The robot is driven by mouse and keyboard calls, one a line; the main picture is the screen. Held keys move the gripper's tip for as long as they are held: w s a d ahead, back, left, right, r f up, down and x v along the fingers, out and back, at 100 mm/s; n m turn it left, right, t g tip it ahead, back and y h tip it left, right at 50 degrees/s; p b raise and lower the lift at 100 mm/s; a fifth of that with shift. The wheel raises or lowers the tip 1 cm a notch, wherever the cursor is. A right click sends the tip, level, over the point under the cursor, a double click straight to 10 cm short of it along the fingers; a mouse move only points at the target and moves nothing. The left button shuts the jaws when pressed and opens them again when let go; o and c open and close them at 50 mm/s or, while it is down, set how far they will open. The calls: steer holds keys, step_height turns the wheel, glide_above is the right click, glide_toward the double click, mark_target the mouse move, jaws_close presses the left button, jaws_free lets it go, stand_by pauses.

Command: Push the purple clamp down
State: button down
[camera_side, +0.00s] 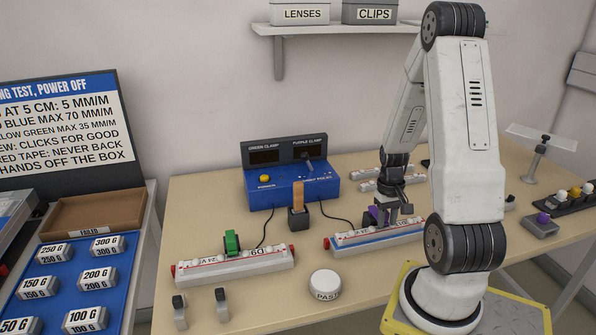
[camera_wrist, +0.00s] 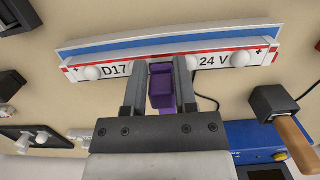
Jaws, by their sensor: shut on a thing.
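The purple clamp (camera_wrist: 161,86) is between the two fingers of my gripper (camera_wrist: 158,72) in the wrist view, and the gripper is shut on it. The clamp is at the white strip (camera_wrist: 215,59) marked D17 and 24 V, which has red lines and a blue side. In the side view the purple clamp (camera_side: 376,213) shows under my gripper (camera_side: 384,215), at the right-hand strip (camera_side: 350,241). My fingers and wrist partly cover it there. I cannot tell how firmly the clamp sits on the strip.
A second strip (camera_side: 270,262) with a green clamp (camera_side: 232,242) lies to the left. Cables run from the box.

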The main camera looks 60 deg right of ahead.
steer(key=shift+s+a+f, duration=0.2)
steer(key=shift+s+a, duration=0.05)
steer(key=shift+c, duration=2)
jaws_free()
steer(key=shift+d, duration=0.1)
steer(key=shift+w+r, duration=0.1)
steer(key=shift+r, duration=0.1)
steer(key=shift+w+d+r, duration=0.15)
steer(key=shift+r, duration=0.5)
steer(key=shift+w+d+r, duration=0.1)
steer(key=shift+d+r, duration=0.05)
steer(key=shift+r, duration=1.45)
steer(key=shift+w+d+r, duration=0.1)
steer(key=shift+r, duration=1.45)
